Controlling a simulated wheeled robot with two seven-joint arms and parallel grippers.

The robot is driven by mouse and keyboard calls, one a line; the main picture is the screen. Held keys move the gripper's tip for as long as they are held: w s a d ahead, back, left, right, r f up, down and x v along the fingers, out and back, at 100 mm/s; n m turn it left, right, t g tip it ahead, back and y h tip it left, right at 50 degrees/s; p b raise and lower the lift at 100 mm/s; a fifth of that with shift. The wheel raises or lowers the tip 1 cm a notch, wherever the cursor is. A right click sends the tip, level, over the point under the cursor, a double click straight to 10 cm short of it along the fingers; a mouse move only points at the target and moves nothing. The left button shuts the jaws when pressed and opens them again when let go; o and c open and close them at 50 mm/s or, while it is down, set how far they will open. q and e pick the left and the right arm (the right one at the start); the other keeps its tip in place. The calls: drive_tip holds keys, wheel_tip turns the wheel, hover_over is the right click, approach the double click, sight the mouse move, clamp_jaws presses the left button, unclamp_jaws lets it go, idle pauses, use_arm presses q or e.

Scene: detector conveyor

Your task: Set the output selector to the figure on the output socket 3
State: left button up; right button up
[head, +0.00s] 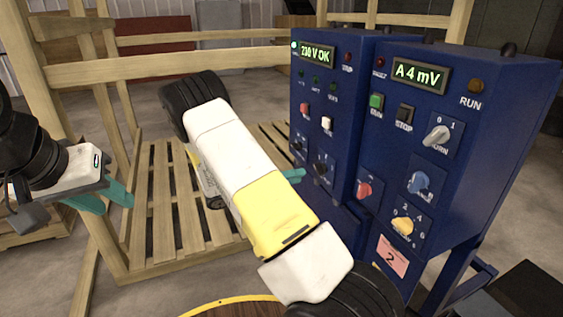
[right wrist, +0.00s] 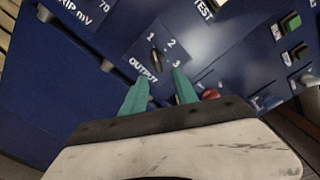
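The output selector (right wrist: 156,61) is a small dark knob on the blue panel in the right wrist view, marked OUTPUT with figures 1, 2 and 3. Its exact setting is hard to read. In the head view it seems to be the lower dark knob (head: 321,168) on the left blue box. My right gripper (right wrist: 160,80) is open, its teal fingers just short of the knob, apparently not touching it. In the head view my forearm hides most of this gripper (head: 294,175). My left gripper (head: 106,198) is open and empty, far from the panel. I see no output sockets.
A red knob (head: 364,189) sits close to the right gripper. A wooden pallet (head: 160,220) and wooden frame stand left. A round table edge (head: 235,301) shows at the bottom.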

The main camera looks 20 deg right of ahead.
sight(317, 171)
drive_tip(key=shift+n, duration=0.3)
drive_tip(key=d, duration=0.2)
drive_tip(key=w+d, duration=0.1)
drive_tip(key=d, duration=0.4)
drive_tip(key=shift+w+d+f, duration=0.1)
drive_tip(key=shift+w+d, duration=0.05)
drive_tip(key=shift+d, duration=0.05)
clamp_jaws()
